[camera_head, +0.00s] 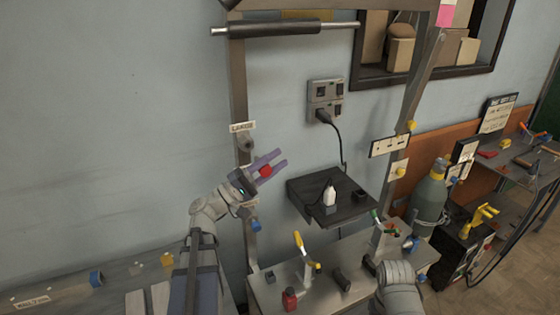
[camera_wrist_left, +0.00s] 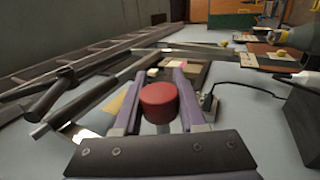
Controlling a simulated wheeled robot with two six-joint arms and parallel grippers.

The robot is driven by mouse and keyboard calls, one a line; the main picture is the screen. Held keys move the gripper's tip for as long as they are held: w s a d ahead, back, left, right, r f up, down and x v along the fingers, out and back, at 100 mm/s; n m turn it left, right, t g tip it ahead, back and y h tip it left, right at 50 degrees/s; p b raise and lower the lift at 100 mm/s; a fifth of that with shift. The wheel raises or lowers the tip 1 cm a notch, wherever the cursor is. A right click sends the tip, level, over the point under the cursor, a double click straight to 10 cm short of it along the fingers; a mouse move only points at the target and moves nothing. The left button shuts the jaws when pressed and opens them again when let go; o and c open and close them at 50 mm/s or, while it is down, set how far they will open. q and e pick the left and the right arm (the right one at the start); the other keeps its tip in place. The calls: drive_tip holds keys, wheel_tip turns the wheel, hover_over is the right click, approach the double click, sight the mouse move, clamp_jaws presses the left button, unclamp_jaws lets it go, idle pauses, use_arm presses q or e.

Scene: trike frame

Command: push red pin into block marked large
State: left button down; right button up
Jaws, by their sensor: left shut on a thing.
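The red pin (camera_head: 265,171) is held between the purple fingers of my left gripper (camera_head: 272,166). The block marked large (camera_head: 246,144) is on the left upright of the metal frame, under a white "LARGE" label (camera_head: 242,127). The gripper is to the right of this block and a little lower, and the pin appears apart from it. My right arm shows at the lower right; its jaws are not clear.
A dark shelf (camera_head: 333,201) with a white bottle (camera_head: 329,195) is to the right of the frame's left upright. A bench (camera_head: 320,296) with several tools is below. A socket with a black cable (camera_head: 341,146) is on the wall.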

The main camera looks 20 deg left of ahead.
use_arm(q)
drive_tip(key=shift+w+a, duration=0.1)
drive_tip(key=shift+w, duration=0.05)
drive_tip(key=shift+w+a, duration=0.9)
drive_tip(key=shift+a, duration=0.15)
drive_tip(key=shift+w+a, duration=0.85)
drive_tip(key=shift+a, duration=0.2)
drive_tip(key=shift+w+a, duration=1.45)
drive_tip(key=shift+a, duration=0.25)
idle(0.6)
drive_tip(key=shift+c, duration=1.9)
unclamp_jaws()
drive_tip(key=b+v, duration=0.3)
drive_tip(key=v, duration=0.4)
drive_tip(key=shift+s+a+f, duration=0.2)
drive_tip(key=shift+s+a, duration=0.05)
